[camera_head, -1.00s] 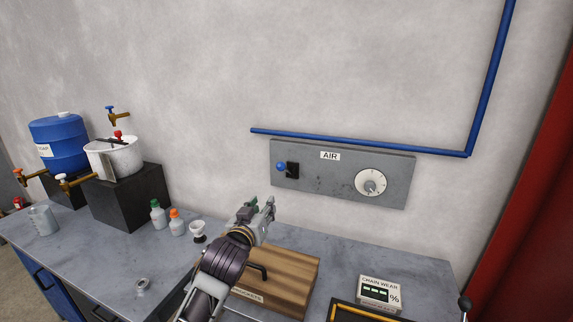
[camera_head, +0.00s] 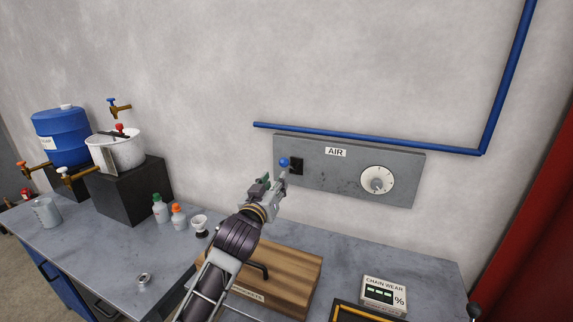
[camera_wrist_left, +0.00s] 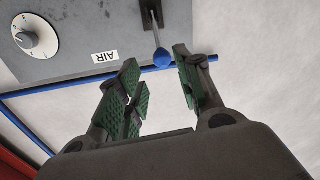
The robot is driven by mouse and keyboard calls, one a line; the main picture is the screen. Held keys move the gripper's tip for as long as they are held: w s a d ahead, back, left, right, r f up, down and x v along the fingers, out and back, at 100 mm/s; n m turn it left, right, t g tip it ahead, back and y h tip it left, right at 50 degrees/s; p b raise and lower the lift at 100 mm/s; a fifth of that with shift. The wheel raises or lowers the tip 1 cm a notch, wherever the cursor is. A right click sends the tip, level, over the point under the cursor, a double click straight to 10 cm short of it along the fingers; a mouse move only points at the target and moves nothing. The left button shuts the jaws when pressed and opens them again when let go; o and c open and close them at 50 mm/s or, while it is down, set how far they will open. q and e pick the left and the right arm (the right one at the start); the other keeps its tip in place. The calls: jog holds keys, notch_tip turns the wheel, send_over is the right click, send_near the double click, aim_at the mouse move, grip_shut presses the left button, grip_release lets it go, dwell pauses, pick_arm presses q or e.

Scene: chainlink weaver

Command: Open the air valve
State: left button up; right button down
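The air valve is a short grey lever with a blue ball knob (camera_head: 284,162) on a black base (camera_head: 297,167), at the left end of the grey panel (camera_head: 340,184) labelled AIR. My left gripper (camera_head: 275,186) is just below the knob in the head view. In the left wrist view my left gripper (camera_wrist_left: 158,75) is open and empty. There the blue knob (camera_wrist_left: 162,57) appears between the fingertips, closer to the right-hand finger. I cannot tell whether that finger touches it. My right gripper is not in view.
A round dial (camera_head: 377,180) sits on the panel's right half, with a blue pipe (camera_head: 360,138) along its top. A wooden box (camera_head: 285,275) with a dark handle stands on the bench below my arm. Small bottles (camera_head: 160,208) and a chain wear display (camera_head: 384,294) stand on either side.

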aim_at(286, 164)
pick_arm(q)
jog(key=shift+p+x, duration=1.65)
jog(key=shift+x, duration=5)
jog(key=shift+a, duration=0.1)
